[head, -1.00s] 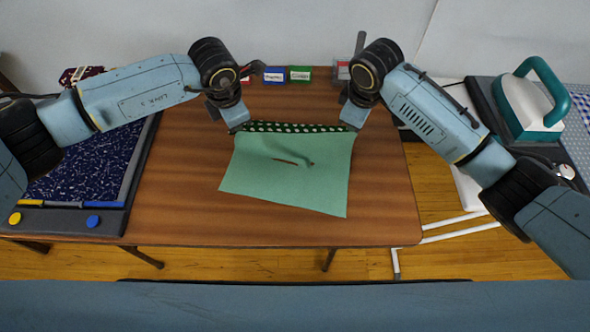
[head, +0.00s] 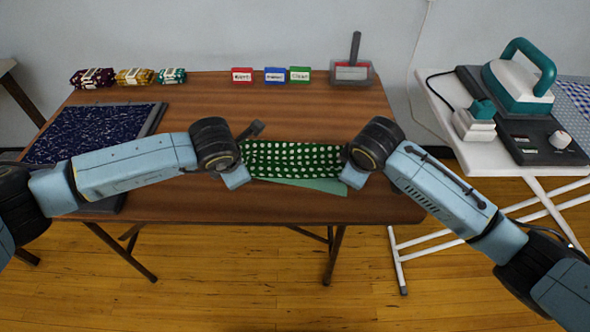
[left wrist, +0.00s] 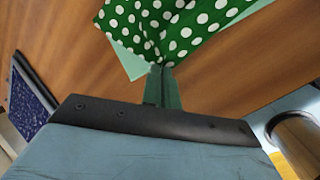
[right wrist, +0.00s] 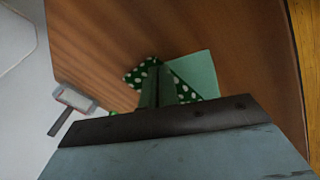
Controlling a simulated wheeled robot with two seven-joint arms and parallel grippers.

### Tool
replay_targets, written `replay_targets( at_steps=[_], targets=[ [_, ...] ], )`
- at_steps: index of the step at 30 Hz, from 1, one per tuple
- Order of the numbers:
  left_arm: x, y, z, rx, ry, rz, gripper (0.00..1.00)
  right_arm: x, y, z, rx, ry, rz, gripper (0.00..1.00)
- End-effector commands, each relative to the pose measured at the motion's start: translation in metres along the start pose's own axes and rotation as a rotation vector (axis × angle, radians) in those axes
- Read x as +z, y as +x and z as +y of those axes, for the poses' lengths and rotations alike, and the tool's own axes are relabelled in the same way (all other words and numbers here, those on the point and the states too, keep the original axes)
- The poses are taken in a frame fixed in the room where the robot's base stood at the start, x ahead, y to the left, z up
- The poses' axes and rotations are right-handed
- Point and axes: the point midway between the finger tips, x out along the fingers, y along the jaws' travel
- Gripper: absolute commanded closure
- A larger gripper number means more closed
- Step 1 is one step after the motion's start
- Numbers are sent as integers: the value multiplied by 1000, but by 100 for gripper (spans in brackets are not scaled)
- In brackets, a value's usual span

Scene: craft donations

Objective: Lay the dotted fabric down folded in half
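The dotted fabric (head: 292,158) is green with white dots on one face and plain pale green on the other. On the wooden table, its dotted face is up over most of it, and a pale strip (head: 318,185) shows along the front edge. My left gripper (left wrist: 162,72) is shut on the fabric's near left part, gathering it into creases. My right gripper (right wrist: 158,75) looks shut on the near right part; its fingers hide the exact grip. In the head view both fingertips are mostly hidden behind my wrists. I cannot tell how high the held edge is.
A dark blue cutting mat (head: 90,135) lies at the table's left. Three fabric bundles (head: 135,77), red, blue and green labelled blocks (head: 273,75) and a grey-handled tool (head: 352,73) line the back. An iron (head: 520,80) stands on the ironing board at right.

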Motion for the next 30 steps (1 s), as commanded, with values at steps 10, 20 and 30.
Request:
replay_targets(
  at_steps=[10,20,30],
  targets=[
    [-5,8,-2,33,-7,-11,100,5,8,-2,32,7,11,100],
    [-4,8,-2,31,-6,-13,72,4,8,-3,30,6,13,72],
    [-2,6,-6,24,-3,-16,60,2,7,-6,23,4,16,60]
  ],
)
